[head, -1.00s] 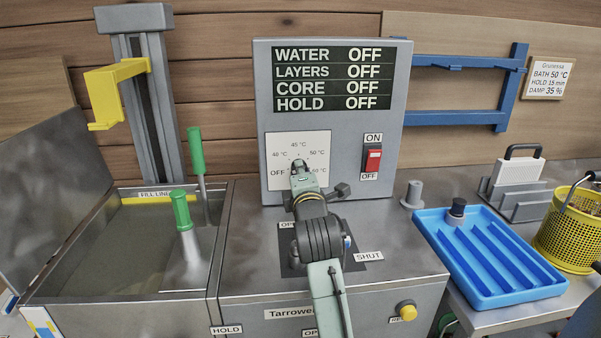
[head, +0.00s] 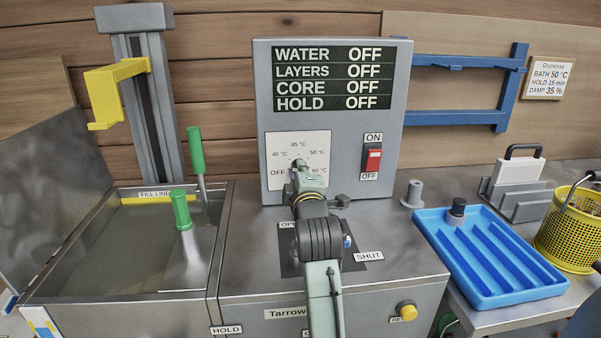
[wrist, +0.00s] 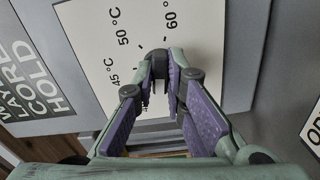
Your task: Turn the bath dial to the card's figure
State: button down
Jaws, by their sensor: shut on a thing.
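The bath dial (head: 299,162) is a small dark knob on a white scale plate (head: 321,148) marked OFF, 40, 45, 50 and 60 °C. My gripper (head: 300,170) is shut on the dial from the front. In the wrist view the fingers (wrist: 161,75) close on both sides of the dark knob (wrist: 158,56). They hide most of it, and I cannot tell which figure it points at. The card (head: 548,78) on the wall at right reads BATH 50 °C, HOLD 15 min, DAMP 35 %.
The display (head: 332,79) reads OFF for water, layers, core and hold. A red switch (head: 372,158) is right of the dial. The bath tank (head: 160,255) with green-handled tools is at left; a blue tray (head: 490,262) and yellow basket (head: 570,235) are at right.

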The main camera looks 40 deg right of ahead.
jog(key=m+p, duration=0.7)
jog(key=m, duration=1.9)
jog(key=shift+m+p, duration=0.3)
jog(key=shift+p, duration=0.1)
jog(key=c, duration=1.6)
grip_release()
jog(key=shift+c, duration=0.2)
